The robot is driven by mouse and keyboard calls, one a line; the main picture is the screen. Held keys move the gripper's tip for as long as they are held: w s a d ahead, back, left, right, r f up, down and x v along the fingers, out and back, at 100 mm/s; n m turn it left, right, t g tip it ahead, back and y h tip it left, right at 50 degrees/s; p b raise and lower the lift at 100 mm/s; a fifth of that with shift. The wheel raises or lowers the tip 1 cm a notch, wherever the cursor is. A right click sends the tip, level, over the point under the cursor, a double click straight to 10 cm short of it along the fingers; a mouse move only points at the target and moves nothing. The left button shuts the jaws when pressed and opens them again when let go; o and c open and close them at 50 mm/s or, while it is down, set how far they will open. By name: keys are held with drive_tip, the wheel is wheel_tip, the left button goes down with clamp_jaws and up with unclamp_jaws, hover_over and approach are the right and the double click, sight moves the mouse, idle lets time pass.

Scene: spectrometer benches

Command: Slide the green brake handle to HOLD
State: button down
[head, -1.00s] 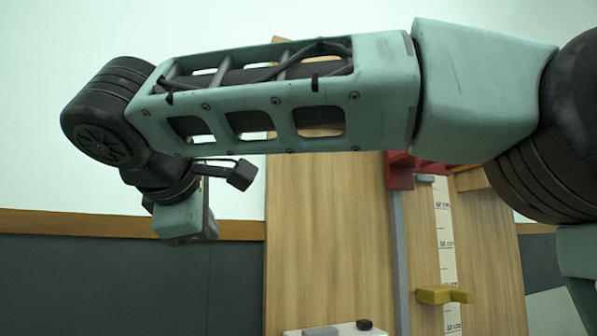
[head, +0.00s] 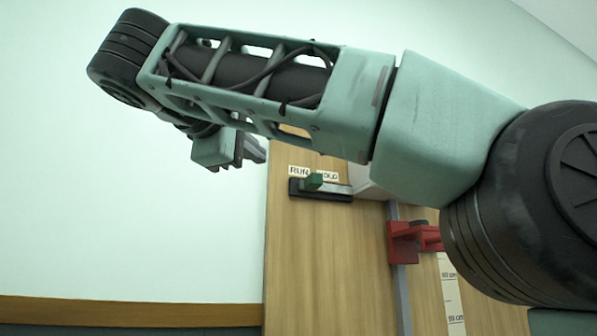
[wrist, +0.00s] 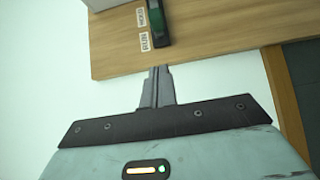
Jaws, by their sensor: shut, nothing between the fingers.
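The green brake handle (head: 314,181) sits on a dark slide track (head: 340,198) high on the wooden panel. A RUN label (head: 299,171) and a partly covered HOLD label (head: 328,176) are above the track. The handle appears between the labels; its exact stop is unclear. In the wrist view the green handle (wrist: 156,18) is at the top edge, beyond the RUN label (wrist: 144,41) and beside the HOLD label (wrist: 141,17). My gripper (wrist: 156,72) is shut and empty, with its tips apart from the handle, on the RUN side. In the head view my gripper (head: 257,154) is left of the track.
A white box, partly behind my arm, is right of the track. Open space lies left of the panel.

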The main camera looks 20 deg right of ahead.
sight(307, 181)
drive_tip(key=w+d+p, duration=0.1)
drive_tip(key=w+d, duration=0.1)
drive_tip(key=d, duration=0.1)
drive_tip(key=w+d+p, duration=0.1)
drive_tip(key=w+d, duration=0.1)
drive_tip(key=d, duration=0.1)
drive_tip(key=w+d+p, duration=0.1)
drive_tip(key=w+d, duration=0.1)
drive_tip(key=d, duration=0.2)
drive_tip(key=shift+p, duration=0.35)
